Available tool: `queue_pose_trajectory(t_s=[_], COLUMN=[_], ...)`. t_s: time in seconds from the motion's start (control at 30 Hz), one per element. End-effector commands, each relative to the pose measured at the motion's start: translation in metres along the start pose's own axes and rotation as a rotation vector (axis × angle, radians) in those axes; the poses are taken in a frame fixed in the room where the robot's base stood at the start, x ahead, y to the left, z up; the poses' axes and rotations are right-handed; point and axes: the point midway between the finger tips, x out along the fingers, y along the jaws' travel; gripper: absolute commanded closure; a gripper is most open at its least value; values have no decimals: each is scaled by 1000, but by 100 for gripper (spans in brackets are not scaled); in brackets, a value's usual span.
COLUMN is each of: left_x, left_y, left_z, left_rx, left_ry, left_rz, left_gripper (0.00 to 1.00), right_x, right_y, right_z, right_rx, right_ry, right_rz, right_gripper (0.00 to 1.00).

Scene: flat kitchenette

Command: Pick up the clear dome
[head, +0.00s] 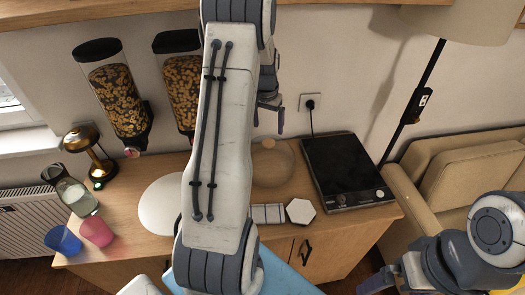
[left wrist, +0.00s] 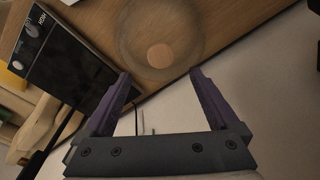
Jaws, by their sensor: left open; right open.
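The clear dome (head: 277,172) sits on the wooden counter (head: 135,262), left of the black hob, with a round wooden knob on top. In the left wrist view the dome (left wrist: 185,35) is seen from above, its knob (left wrist: 160,55) just beyond the fingertips. My left gripper (head: 268,122) is open and empty, above and behind the dome in the head view. Its purple fingers (left wrist: 161,75) are spread in the left wrist view, apart from the knob. My left forearm hides part of the counter beside the dome. My right gripper (head: 376,281) is low at the right, open, away from the dome.
A black hob (head: 345,168) stands right of the dome. A white hexagonal piece (head: 300,211) and a grey striped piece (head: 268,213) lie in front. A white disc (head: 160,205), brass lamp (head: 88,150), bottle (head: 76,194) and blue (head: 63,240) and pink (head: 96,232) cups stand left.

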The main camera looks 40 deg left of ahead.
Motion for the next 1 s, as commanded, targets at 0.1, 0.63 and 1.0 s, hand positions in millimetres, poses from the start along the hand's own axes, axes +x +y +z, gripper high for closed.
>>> queue_pose_trajectory(t_s=[0.1, 0.63, 1.0], left_x=[16, 71, 77], left_y=[-2, 0, 0], left_z=[1, -1, -1], left_rx=[-3, -3, -3], left_ry=[-4, -2, 0], left_rz=[1, 0, 0], left_gripper=[6, 6, 29], right_x=[-6, -34, -33], right_y=[0, -2, -2], right_z=[0, -2, -2], right_rx=[1, -1, -1], right_ry=[0, 0, 0], right_rz=[0, 0, 0], right_gripper=[0, 0, 0])
